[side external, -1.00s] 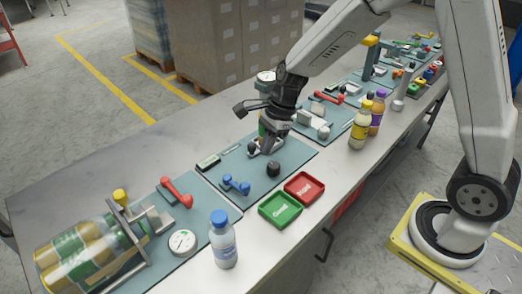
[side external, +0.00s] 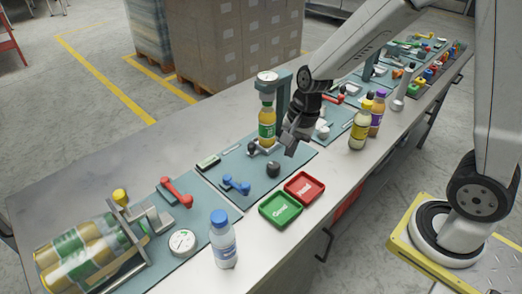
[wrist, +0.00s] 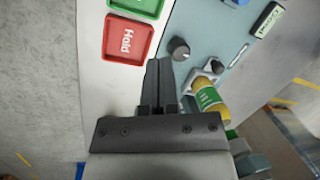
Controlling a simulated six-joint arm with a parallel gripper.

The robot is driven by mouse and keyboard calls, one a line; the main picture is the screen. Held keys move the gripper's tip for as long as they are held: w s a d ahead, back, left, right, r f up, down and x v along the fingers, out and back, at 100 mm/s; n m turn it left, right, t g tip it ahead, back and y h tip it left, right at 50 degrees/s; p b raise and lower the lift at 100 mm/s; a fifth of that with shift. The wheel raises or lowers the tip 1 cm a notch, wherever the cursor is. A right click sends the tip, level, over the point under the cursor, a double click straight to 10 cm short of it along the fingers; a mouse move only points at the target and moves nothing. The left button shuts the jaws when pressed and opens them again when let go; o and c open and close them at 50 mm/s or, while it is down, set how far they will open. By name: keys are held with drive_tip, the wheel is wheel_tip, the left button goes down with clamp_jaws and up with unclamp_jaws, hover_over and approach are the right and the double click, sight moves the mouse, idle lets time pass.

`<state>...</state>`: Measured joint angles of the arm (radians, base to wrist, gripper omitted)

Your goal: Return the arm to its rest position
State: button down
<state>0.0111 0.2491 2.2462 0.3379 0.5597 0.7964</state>
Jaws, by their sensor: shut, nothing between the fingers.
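My gripper (side external: 291,146) is shut and empty, above the right edge of a teal station mat (side external: 250,195). It also shows in the wrist view (wrist: 159,62), fingers together and pointing toward the bench. A bottle with yellow contents and a green label (side external: 267,124) stands upright in a press-like fixture with a dial on top (side external: 272,77), just left of my gripper and apart from it. In the wrist view the same bottle (wrist: 209,100) is right of the fingers. A black knob (side external: 273,169) is on the mat in front of the gripper.
A green tray (side external: 280,209) and a red tray (side external: 304,187) lie along the bench's front edge. A blue-capped bottle (side external: 223,243) stands at front left. The bench's back left surface is clear.

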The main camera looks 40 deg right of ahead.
drive_tip(key=s+d+n+t+h, duration=0.1)
drive_tip(key=s+d+n+h, duration=0.1)
drive_tip(key=s+n, duration=0.5)
drive_tip(key=shift+s+d+r+n, duration=0.2)
drive_tip(key=shift+d+n, duration=0.15)
drive_tip(key=shift+n, duration=2.35)
